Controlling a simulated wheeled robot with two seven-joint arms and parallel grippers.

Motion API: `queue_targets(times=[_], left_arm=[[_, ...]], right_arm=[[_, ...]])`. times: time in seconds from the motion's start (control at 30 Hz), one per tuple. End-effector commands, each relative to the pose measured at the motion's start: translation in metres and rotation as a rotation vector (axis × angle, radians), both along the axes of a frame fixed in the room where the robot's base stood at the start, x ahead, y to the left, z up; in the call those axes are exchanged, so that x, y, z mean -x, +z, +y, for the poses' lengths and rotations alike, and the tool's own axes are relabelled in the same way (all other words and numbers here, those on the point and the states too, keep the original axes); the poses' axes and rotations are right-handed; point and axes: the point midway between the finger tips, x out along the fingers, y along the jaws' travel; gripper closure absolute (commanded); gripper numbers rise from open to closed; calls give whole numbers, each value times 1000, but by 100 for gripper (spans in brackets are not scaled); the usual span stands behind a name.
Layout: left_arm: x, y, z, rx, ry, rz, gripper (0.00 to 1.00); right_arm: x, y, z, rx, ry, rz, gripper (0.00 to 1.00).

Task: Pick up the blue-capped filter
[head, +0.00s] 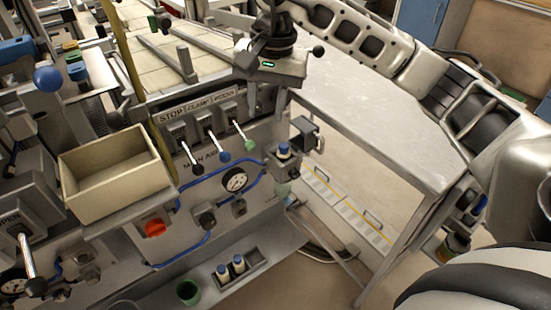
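Two small white cylinders with blue caps (223,273) (238,264) stand upright side by side in a dark holder (257,266) on the low ledge. Another blue-capped part (283,151) sits on the grey fitting at the machine's front right corner, with a pale green bowl (282,189) below it. I cannot tell which of these is the filter. My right gripper (458,222) seems to be at the right, beyond the grey table, far from all of these. Its fingers are too small and dark to read. My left gripper is not in view.
An empty beige bin (112,166) stands at the left. A green cup (188,292) is near the holder. The grey tabletop (375,110) is bare.

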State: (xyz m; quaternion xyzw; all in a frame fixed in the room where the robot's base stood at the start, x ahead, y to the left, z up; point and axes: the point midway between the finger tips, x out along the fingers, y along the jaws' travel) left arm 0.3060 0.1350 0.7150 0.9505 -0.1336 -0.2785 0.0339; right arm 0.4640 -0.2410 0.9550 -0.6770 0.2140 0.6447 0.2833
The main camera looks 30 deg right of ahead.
Motion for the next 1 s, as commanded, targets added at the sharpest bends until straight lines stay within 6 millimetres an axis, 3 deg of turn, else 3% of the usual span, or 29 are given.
queue_targets(times=[0.03,0.1,0.2,0.6,1.0], left_arm=[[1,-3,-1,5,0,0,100],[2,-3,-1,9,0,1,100],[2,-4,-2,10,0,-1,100],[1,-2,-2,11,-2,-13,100],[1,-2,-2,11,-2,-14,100]], right_arm=[[-3,8,-18,74,1,-22,67],[-4,16,-34,139,3,-31,67],[-4,13,-44,177,5,-33,67],[-13,-65,-51,176,4,-31,67],[-19,-104,-55,174,4,-30,67]])
